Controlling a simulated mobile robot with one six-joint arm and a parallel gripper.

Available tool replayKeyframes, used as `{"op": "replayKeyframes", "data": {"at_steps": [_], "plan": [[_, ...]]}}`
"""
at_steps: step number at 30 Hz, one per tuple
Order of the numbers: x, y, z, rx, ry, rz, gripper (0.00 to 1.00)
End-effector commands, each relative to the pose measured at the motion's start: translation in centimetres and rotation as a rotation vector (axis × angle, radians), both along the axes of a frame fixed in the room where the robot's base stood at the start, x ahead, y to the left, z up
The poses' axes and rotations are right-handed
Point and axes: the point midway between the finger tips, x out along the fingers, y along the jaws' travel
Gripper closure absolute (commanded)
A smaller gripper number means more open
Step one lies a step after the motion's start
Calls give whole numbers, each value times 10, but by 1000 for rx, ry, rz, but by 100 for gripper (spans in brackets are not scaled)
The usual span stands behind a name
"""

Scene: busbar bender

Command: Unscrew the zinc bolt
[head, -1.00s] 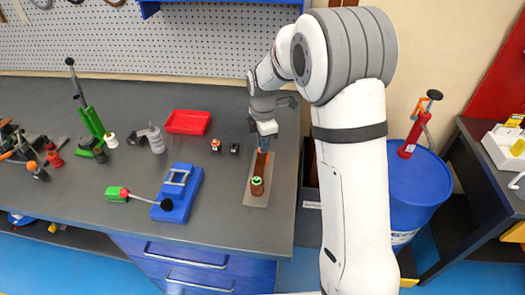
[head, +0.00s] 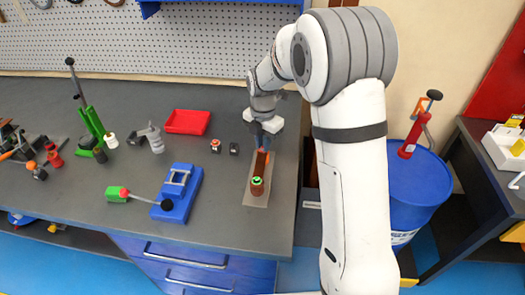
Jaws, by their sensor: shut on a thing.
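The bender stands on a flat grey plate (head: 254,200) near the right end of the bench. A copper-brown bar (head: 260,166) runs along the plate. A brown post with a green ring on top (head: 257,184) stands at the bar's near end. My gripper (head: 263,143) points down over the bar's far end, its blue fingers beside a small orange part. It is shut on the zinc bolt, which is too small and too covered by the fingers to make out.
A red tray (head: 187,122), two small blocks (head: 215,146) and (head: 234,148), and a blue fixture (head: 178,192) stand left of the bender. Several tools crowd the bench's left end. A blue drum (head: 408,190) stands on the floor to the right.

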Motion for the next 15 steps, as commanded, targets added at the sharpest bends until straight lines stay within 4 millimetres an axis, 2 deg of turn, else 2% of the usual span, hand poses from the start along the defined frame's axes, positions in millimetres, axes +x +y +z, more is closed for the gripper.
{"op": "replayKeyframes", "data": {"at_steps": [9,15], "plan": [[0,0,0,0,0,371,100],[0,0,0,0,1,426,100]]}}
